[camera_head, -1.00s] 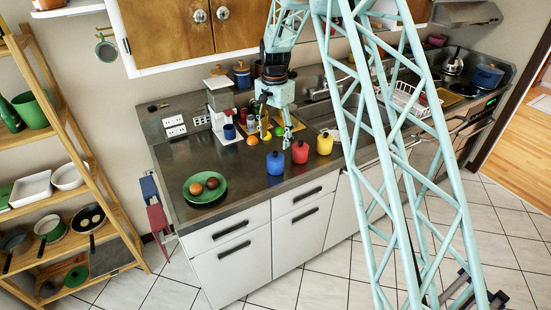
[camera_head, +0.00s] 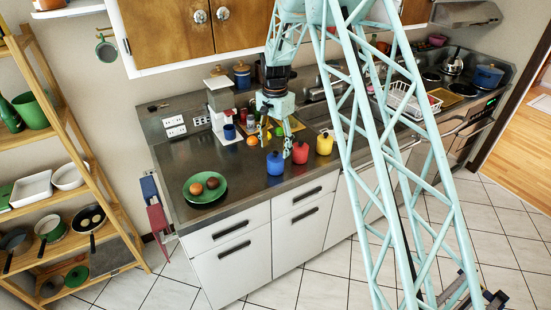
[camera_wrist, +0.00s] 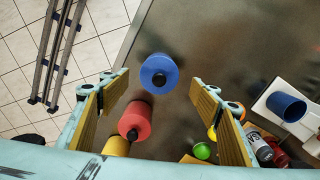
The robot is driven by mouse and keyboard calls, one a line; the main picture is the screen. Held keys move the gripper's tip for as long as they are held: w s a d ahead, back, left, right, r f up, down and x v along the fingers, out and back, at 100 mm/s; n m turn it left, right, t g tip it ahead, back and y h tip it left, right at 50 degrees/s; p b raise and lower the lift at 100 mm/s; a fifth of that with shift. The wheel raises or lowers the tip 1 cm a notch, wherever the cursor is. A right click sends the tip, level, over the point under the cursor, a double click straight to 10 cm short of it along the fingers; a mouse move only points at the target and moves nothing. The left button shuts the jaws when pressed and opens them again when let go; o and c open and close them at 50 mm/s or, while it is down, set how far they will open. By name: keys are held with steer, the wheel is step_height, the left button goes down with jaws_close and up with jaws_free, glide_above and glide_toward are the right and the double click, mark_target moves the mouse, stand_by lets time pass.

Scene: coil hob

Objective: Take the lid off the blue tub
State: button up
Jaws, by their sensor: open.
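The blue tub (camera_head: 275,164) stands upright on the dark counter near its front edge, its lid with a small knob on top. In the wrist view the blue tub (camera_wrist: 159,74) is seen from above, ahead of and between the fingers, not touched. My gripper (camera_head: 277,146) is open and empty, above and just behind the tubs in the head view; in the wrist view its two fingers (camera_wrist: 157,95) are spread wide. The red tub (camera_head: 300,152) is right of the blue one, and the yellow tub (camera_head: 324,144) is right of that.
A green plate (camera_head: 205,188) with two round foods lies on the left of the counter. An orange (camera_head: 252,140), a blue mug (camera_head: 229,131) and a coffee machine (camera_head: 219,100) stand behind. The counter between plate and blue tub is clear.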

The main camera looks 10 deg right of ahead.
mark_target(275, 152)
steer(key=shift+f, duration=1.65)
steer(key=shift+c, duration=0.9)
steer(key=c, duration=0.7)
